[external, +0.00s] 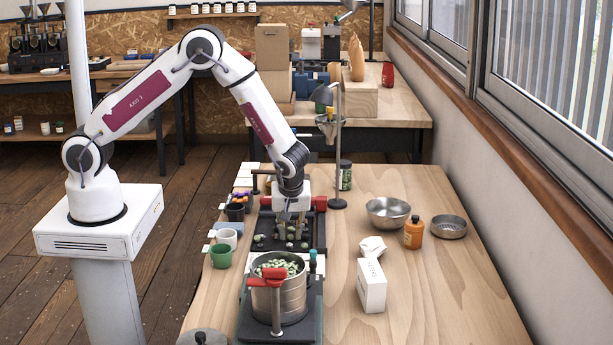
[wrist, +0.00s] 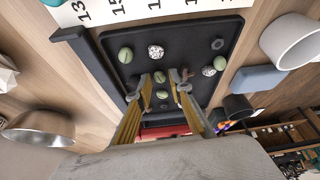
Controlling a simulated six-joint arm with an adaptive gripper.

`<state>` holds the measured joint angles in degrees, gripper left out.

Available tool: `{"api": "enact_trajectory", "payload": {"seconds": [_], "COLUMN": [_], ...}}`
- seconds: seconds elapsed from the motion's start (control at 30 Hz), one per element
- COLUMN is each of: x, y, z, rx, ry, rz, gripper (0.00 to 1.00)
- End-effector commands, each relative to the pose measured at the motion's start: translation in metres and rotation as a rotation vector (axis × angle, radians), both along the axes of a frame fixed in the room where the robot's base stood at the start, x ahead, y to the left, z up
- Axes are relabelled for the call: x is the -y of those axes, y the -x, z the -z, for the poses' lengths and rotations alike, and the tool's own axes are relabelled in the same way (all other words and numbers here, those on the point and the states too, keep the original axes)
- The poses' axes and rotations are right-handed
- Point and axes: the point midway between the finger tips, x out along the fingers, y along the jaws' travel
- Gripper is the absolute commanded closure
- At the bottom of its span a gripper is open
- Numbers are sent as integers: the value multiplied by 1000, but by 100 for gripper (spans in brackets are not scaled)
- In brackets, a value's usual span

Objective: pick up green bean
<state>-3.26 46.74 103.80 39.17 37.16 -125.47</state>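A shallow black tray (wrist: 190,38) holds several rounded green beans and a few pale speckled pieces. One green bean (wrist: 160,76) shows between my fingertips in the wrist view, and another (wrist: 162,94) lies just nearer. More green beans lie near the tray's left (wrist: 126,55) and right (wrist: 219,63). My gripper (wrist: 161,78) points down over the tray, its fingers apart with a gap around the middle bean. I cannot tell whether either finger touches it. In the external view my gripper (external: 290,228) is low over the tray (external: 265,223), hiding part of it.
A metal pot (external: 292,300) full of beans with a red-handled tool stands in front of the tray. Cups (external: 221,256) line its left. A steel bowl (external: 388,212), orange bottle (external: 413,232) and white box (external: 372,286) stand right. The table's right front is clear.

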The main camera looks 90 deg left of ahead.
Motion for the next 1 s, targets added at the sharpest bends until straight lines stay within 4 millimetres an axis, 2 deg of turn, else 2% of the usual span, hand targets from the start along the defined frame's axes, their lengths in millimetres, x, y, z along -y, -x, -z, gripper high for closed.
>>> {"api": "enact_trajectory", "payload": {"seconds": [0.13,0.23,0.7,1.0], "x": [0,0,0,0], "y": [0,0,0,-1], "z": [0,0,-2,-23], "rx": [0,0,1,3], "ry": [0,0,0,0], "rz": [0,0,-1,-1], "gripper": [79,94,94,94]}}
